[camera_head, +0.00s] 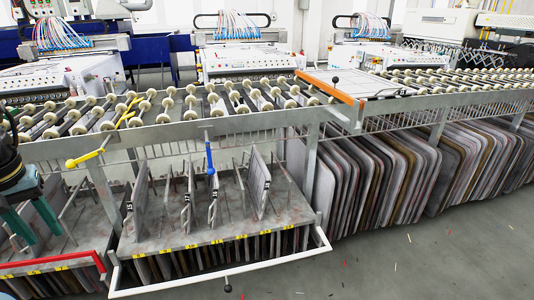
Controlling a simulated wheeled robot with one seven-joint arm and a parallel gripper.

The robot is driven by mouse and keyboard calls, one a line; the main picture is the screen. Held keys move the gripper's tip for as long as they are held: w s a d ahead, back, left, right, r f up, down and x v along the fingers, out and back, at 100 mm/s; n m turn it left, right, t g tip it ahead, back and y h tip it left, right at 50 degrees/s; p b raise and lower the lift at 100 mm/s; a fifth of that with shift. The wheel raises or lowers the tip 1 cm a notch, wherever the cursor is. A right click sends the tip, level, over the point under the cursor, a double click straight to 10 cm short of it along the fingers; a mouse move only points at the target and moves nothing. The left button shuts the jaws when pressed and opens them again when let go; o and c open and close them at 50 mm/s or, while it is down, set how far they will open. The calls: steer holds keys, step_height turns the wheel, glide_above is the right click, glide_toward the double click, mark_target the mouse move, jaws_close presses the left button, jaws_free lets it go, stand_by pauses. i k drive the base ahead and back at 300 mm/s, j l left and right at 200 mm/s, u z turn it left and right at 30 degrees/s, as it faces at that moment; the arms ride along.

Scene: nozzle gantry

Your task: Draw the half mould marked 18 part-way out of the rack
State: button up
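Several thin grey half moulds stand upright, apart from one another, in the middle rack (170,228). One is at the left (139,190), two narrow ones are near the middle (189,180) (213,188), and a broader one is at the right (258,185). Small black tags with white digits sit on their front edges. The digits are too small to read surely, so I cannot tell which is 18. My gripper (38,232) is at the left edge, partly cut off. Its two teal fingers are apart, with nothing seen between them. It is left of the middle rack's moulds.
A white bar frame (225,289) juts out before the middle rack, and a red bar (50,262) fronts the left one. Yellow (85,158) and blue (209,150) levers hang below the roller table (250,117). More plates (400,180) stand at right.

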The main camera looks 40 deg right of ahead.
mark_target(258, 176)
steer(key=l+u, duration=0.1)
steer(key=l, duration=0.45)
steer(key=l+u, duration=0.15)
steer(key=l, duration=0.35)
steer(key=k+l+u, duration=0.1)
steer(key=l, duration=0.4)
steer(key=k+l+u, duration=0.1)
steer(key=l, duration=0.45)
steer(key=l+u, duration=0.15)
steer(key=l, duration=0.35)
steer(key=k, duration=0.05)
